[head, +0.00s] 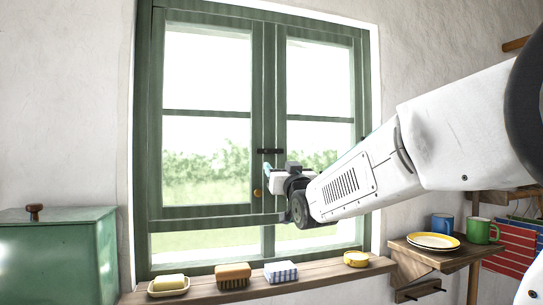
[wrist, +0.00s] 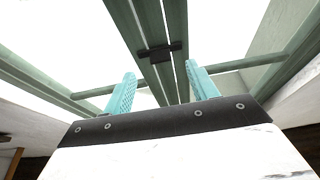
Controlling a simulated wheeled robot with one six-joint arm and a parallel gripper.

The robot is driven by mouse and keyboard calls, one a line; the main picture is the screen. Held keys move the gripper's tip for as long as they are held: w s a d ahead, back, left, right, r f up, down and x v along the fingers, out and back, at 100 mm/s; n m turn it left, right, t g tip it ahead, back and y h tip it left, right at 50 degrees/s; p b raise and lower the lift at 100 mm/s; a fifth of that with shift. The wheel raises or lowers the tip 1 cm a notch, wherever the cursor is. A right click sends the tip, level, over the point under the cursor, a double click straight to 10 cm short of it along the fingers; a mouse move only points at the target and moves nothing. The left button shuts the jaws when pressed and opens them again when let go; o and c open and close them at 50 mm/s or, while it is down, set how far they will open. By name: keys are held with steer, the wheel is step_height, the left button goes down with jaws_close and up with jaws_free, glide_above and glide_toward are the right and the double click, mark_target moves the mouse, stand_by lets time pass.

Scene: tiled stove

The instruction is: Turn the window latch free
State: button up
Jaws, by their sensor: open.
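The window (head: 262,70) has green wooden frames and shows shut in the head view. A dark latch (head: 270,151) lies level across the two meeting middle stiles. It also shows in the wrist view (wrist: 160,50) as a dark bar, above and between the fingertips. My gripper (head: 267,168) is just below the latch in the head view. Its two light-blue fingers stand apart in the wrist view (wrist: 160,72), with nothing between them. I cannot tell how far the fingertips are from the latch. A small brass knob (head: 257,192) sits on the left sash.
The sill (head: 200,291) holds a soap dish (head: 168,291), a brush (head: 233,282), a checked cloth bundle (head: 281,271) and a small yellow dish (head: 356,259). A green chest (head: 60,255) stands left. A wall shelf (head: 405,250) with plates and mugs is at right.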

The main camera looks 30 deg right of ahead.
mark_target(271, 151)
steer(key=shift+t, duration=0.3)
steer(key=x, duration=0.4)
steer(key=r+x, duration=0.1)
steer(key=x, duration=0.3)
steer(key=shift+d, duration=0.2)
steer(key=c, duration=1)
